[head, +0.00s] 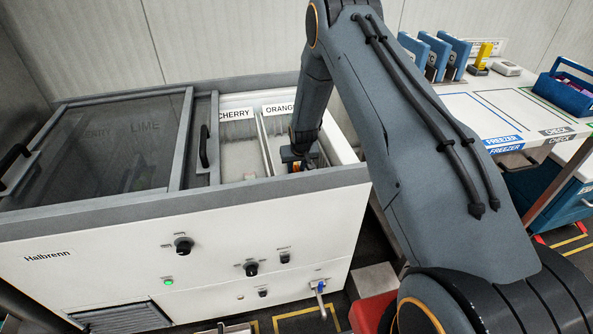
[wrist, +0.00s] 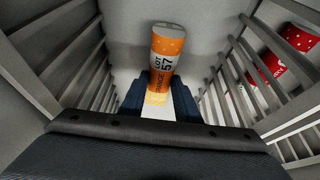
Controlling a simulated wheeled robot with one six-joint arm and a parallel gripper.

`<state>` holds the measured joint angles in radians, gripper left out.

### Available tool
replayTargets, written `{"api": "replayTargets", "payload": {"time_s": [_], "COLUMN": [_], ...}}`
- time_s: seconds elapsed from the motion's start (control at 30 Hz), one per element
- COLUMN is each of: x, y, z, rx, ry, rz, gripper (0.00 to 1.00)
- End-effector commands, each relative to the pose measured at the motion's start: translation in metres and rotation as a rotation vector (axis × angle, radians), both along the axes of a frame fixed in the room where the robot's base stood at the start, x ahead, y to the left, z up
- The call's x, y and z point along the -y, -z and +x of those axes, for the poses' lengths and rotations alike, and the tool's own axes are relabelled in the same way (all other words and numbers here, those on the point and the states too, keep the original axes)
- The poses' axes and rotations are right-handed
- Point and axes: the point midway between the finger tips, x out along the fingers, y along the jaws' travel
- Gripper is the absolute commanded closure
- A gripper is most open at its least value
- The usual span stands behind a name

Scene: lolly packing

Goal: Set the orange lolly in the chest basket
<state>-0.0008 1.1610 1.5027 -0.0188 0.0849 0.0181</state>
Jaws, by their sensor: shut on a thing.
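The orange lolly (wrist: 166,52) is an orange and white packet marked LOT 57 in the wrist view. My gripper (wrist: 158,105) is shut on its near end, with a dark blue finger on each side. In the head view my gripper (head: 300,160) reaches down into the open right part of the chest, and a small orange patch shows there. The chest basket (head: 270,145) under the ORANGE sign has pale wire walls, which rise on both sides of the lolly in the wrist view (wrist: 245,70). I cannot tell whether the lolly touches the basket floor.
The CHERRY compartment (head: 238,150) adjoins on the left in the head view. A dark sliding lid (head: 100,140) covers the chest's left part. A counter (head: 490,115) stands at right.

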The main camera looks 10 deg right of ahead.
Motion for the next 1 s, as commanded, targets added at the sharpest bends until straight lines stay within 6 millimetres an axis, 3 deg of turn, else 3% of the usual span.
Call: {"api": "replayTargets", "payload": {"time_s": [0.13, 0.53, 0.57, 0.67, 1.0], "x": [0.0, 0.0, 0.0, 0.0, 0.0], "y": [0.015, 0.02, 0.02, 0.019, 0.018], "z": [0.0, 0.0, 0.0, 0.0, 0.0], "rx": [-0.001, 0.0, 0.0, 0.0, 0.0], "ry": [0.0, 0.0, 0.0, 0.0, 0.0], "rz": [0.0, 0.0, 0.0, 0.0, 0.0], "gripper": [0.98, 0.98, 0.69, 0.52, 0.52]}}
